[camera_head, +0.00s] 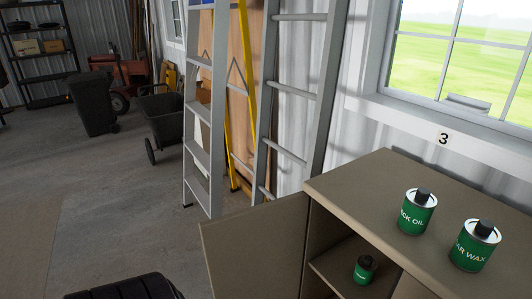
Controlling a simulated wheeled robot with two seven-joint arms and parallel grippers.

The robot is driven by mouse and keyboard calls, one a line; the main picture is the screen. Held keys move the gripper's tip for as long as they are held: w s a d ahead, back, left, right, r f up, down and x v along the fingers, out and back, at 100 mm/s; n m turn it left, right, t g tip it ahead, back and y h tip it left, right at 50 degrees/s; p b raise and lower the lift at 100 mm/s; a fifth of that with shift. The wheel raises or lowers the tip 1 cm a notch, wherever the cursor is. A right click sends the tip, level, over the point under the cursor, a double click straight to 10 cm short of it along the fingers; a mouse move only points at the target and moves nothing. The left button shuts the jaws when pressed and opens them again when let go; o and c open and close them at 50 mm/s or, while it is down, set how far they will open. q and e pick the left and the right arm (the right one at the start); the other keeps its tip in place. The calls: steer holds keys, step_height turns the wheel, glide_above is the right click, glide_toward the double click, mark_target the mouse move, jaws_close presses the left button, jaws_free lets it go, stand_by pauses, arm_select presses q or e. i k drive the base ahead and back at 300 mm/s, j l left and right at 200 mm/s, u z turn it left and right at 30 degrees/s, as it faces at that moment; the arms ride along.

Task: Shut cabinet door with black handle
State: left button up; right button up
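The tan cabinet (345,185) stands at the lower right. Its door (255,248) is swung open to the left and shows as a flat panel. Part of the inside shows behind the opening, with a shelf (335,268). A second tan panel (412,290) shows at the bottom edge; I cannot tell if it is a door or a divider. No black handle is visible on the parts in view. Neither of my grippers is in view.
Two green cans (416,212) and (474,246) stand on the cabinet top. A small green bottle (364,269) stands on the shelf inside. Ladders (290,90) lean behind the door. A black rounded object (125,289) shows at the bottom.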

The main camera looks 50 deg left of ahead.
mark_target(256, 252)
steer(key=k+z, duration=0.4)
steer(key=k+l+z, duration=0.15)
steer(key=z, duration=0.2)
steer(key=j+z, duration=0.1)
steer(key=j, duration=0.35)
steer(key=k+j, duration=0.1)
steer(key=j, duration=0.3)
steer(key=k+j+z, duration=0.15)
steer(key=j, duration=0.7)
steer(key=k+j+z, duration=0.15)
steer(key=j, duration=0.25)
steer(key=k+j, duration=0.1)
steer(key=j, duration=0.35)
steer(key=k+j, duration=0.1)
steer(key=j, duration=0.35)
steer(key=k+j, duration=0.1)
steer(key=j, duration=0.35)
steer(key=k+j, duration=0.1)
steer(key=j, duration=0.35)
steer(key=k+j, duration=0.1)
steer(key=j, duration=0.4)
